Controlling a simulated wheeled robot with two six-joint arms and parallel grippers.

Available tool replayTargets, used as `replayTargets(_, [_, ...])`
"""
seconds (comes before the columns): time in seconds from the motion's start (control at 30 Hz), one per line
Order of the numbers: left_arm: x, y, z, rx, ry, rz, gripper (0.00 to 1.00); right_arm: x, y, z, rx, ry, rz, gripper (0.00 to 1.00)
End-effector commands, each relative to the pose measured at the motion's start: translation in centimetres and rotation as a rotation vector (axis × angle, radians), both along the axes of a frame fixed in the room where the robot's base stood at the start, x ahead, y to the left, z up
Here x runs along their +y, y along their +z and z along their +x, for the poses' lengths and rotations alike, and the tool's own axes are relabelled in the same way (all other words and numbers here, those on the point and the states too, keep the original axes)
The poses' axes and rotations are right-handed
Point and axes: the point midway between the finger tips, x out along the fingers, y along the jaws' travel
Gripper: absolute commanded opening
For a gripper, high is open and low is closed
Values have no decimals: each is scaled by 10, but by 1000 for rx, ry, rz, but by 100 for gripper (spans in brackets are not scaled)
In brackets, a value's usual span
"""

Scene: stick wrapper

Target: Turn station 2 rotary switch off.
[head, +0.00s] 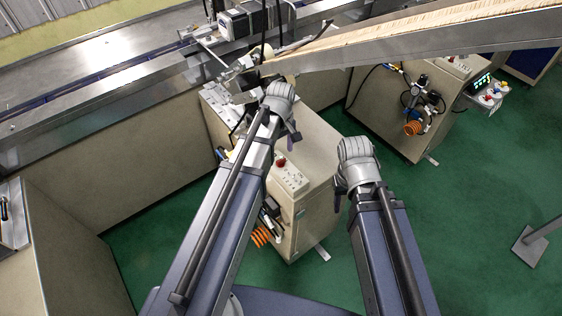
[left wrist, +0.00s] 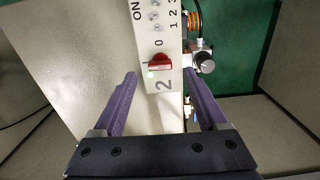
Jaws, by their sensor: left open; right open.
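The station 2 switch panel (left wrist: 166,100) is a pale strip marked with a large 2. Its red rotary switch (left wrist: 160,62) shows in the left wrist view, near a printed 0. The knob's exact setting is too small to tell. In the head view the red switch (head: 281,162) sits on top of the beige cabinet (head: 312,190). My left gripper (left wrist: 161,75) is open, with its purple fingers apart on either side of the panel in the picture; the knob lies between the fingertips and looks untouched. My right gripper (head: 339,200) is open and empty, right of the cabinet.
Orange coiled hose (head: 262,236) and fittings hang on the cabinet's front side. A metal conveyor rail (head: 400,38) crosses above and behind. A second cabinet (head: 385,115) stands at the right. Green floor (head: 460,215) is open at the right.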

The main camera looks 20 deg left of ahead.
Motion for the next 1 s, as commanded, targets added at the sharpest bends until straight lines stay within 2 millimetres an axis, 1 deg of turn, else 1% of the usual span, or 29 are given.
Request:
replayTargets(0.03, [0,-15,0,0,0,0,75,0,-15,0,0,0,0,50])
replayTargets(0.2, [0,-33,0,0,0,0,75,0,-33,0,0,0,0,50])
replayTargets(0.33, [0,-38,0,0,0,0,75,0,-38,0,0,0,0,50])
replayTargets(0.6, [0,-37,0,0,0,0,75,0,-37,0,0,0,0,50])
replayTargets(1.0, [0,-37,0,0,0,0,30,0,-37,0,0,0,0,50])
